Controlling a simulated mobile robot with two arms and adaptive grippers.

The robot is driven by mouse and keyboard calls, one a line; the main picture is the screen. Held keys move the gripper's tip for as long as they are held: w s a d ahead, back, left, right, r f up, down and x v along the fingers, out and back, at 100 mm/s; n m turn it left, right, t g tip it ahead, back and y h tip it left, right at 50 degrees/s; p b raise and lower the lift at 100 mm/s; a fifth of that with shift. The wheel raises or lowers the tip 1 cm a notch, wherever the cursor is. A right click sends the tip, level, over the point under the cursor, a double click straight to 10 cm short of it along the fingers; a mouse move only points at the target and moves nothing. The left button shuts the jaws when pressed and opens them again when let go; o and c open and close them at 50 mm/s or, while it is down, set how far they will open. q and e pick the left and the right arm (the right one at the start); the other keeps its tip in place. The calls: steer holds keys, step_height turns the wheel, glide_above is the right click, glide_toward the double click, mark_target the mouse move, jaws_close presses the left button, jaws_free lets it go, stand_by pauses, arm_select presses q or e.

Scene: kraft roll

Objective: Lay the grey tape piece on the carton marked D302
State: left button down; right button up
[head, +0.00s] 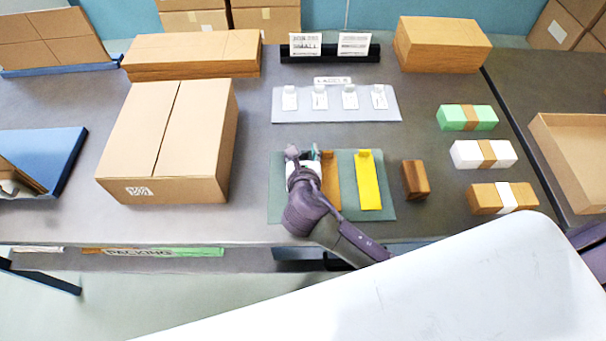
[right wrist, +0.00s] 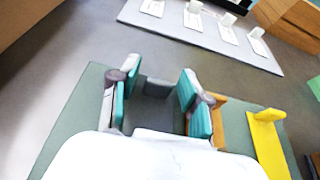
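The grey tape piece (right wrist: 157,88) shows between my right gripper's fingers in the right wrist view, its upright tab at the far end. In the head view my right gripper (head: 303,155) largely hides it. My right gripper (right wrist: 155,98) is open, low over the green mat, with one teal-padded finger on each side of the piece and a gap visible. A large closed carton (head: 165,125) stands left of the mat; its front label is too small to read, so I cannot confirm D302. My left gripper is not in view.
A brown piece (head: 331,180) and a yellow piece (head: 369,185) lie on the green mat (head: 387,207). A wooden block (head: 415,180) stands right of it. Several wrapped packs (head: 466,117) line the right side. A pale tray (head: 283,116) with white tags lies behind.

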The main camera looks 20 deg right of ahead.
steer(key=c, duration=0.5)
steer(key=shift+r, duration=0.15)
steer(key=shift+c, duration=0.2)
steer(key=shift+r, duration=0.25)
steer(key=r, duration=0.2)
steer(key=r+p, duration=0.1)
steer(key=r, duration=0.1)
steer(key=shift+d, duration=0.25)
steer(key=s+d+r, duration=0.3)
steer(key=d+r, duration=0.3)
steer(key=d, duration=0.4)
steer(key=s+a+r+n+y, duration=0.2)
steer(key=a+r+n+y, duration=0.1)
steer(key=a+r, duration=0.2)
steer(key=shift+s+a+r+t+p, duration=0.35)
steer(key=shift+r+t+p, duration=0.05)
steer(key=shift+r, duration=0.05)
steer(key=shift+s+a+r+y, duration=0.2)
steer(key=shift+a+y, duration=0.1)
steer(key=shift+a, duration=0.05)
